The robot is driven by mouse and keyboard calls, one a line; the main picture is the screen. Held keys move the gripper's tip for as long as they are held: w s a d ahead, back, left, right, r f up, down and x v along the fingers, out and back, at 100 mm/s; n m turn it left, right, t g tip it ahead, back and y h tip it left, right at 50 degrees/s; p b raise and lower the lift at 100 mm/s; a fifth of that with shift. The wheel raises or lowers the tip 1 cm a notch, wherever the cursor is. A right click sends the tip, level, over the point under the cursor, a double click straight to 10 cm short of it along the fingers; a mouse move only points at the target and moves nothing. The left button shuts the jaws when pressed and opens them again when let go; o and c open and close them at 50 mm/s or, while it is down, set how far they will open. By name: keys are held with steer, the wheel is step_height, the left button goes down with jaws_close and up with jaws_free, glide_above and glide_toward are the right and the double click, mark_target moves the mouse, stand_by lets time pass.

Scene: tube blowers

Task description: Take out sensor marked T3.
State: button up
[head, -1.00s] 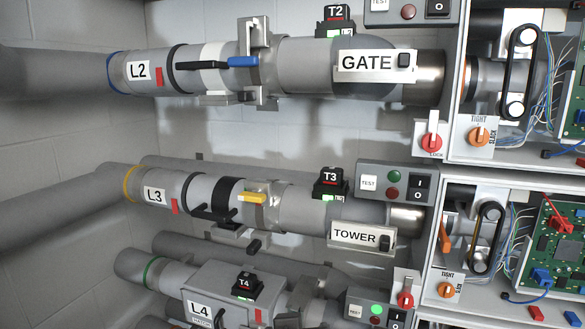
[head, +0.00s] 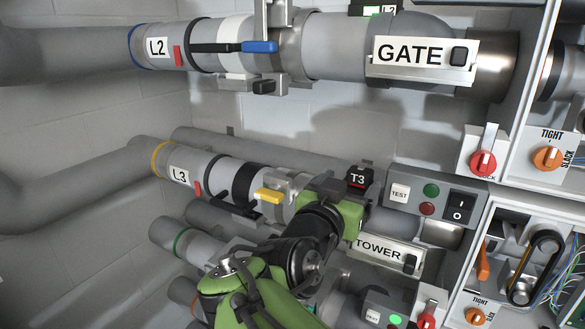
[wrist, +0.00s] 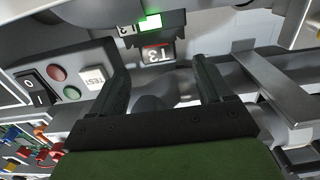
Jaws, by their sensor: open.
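In the head view my green and black arm covers part of the L3 pipe just left of the sensor, and the fingertips cannot be made out.
A grey control box (head: 432,198) with TEST button and switch stands right of the sensor. A yellow-handled valve (head: 269,195) is to its left. The TOWER sign (head: 383,249) hangs below. The GATE pipe (head: 340,45) runs above. An open cabinet (head: 530,250) is at right.

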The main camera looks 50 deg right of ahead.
mark_target(358, 174)
steer(key=d, duration=0.2)
steer(key=d+p, duration=0.1)
steer(key=d, duration=0.1)
steer(key=w+d+p, duration=0.1)
steer(key=shift+d+r, duration=0.1)
steer(key=shift+d, duration=0.3)
steer(key=shift+s+a, duration=0.15)
steer(key=shift+a, duration=0.1)
steer(key=shift+c, duration=1)
steer(key=c, duration=0.9)
